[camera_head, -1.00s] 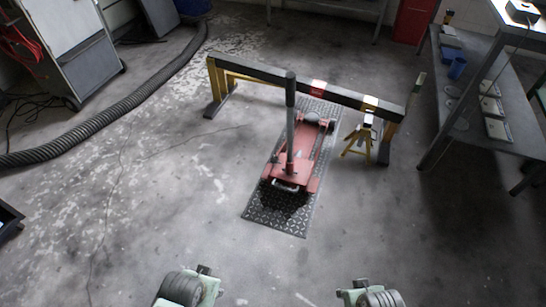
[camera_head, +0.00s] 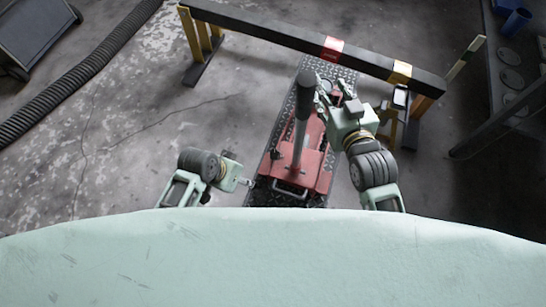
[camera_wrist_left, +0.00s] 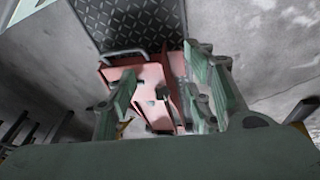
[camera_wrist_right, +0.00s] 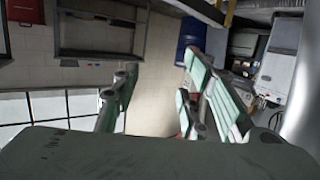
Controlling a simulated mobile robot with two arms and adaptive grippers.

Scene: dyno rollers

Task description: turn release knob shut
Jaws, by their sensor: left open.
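A red floor jack (camera_head: 313,160) with an upright grey handle (camera_head: 301,120) stands on a dark tread plate. I cannot make out the release knob clearly. My right gripper (camera_head: 334,88) is raised just right of the handle's dark top grip. Its fingers are apart in the right wrist view (camera_wrist_right: 150,95), with nothing between them; a grey cylinder, apparently the handle (camera_wrist_right: 304,120), is at that view's right edge. My left gripper (camera_head: 246,183) is low, left of the jack's near end. In the left wrist view (camera_wrist_left: 165,90) its open fingers frame the red jack (camera_wrist_left: 145,85), without visible contact.
A black beam (camera_head: 290,33) on yellow legs spans behind the jack. A yellow stand (camera_head: 393,125) is right of it. A dark shelf or bench (camera_head: 500,105) lies at far right. A ribbed hose (camera_head: 80,75) runs along the left. Floor left of the jack is clear.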

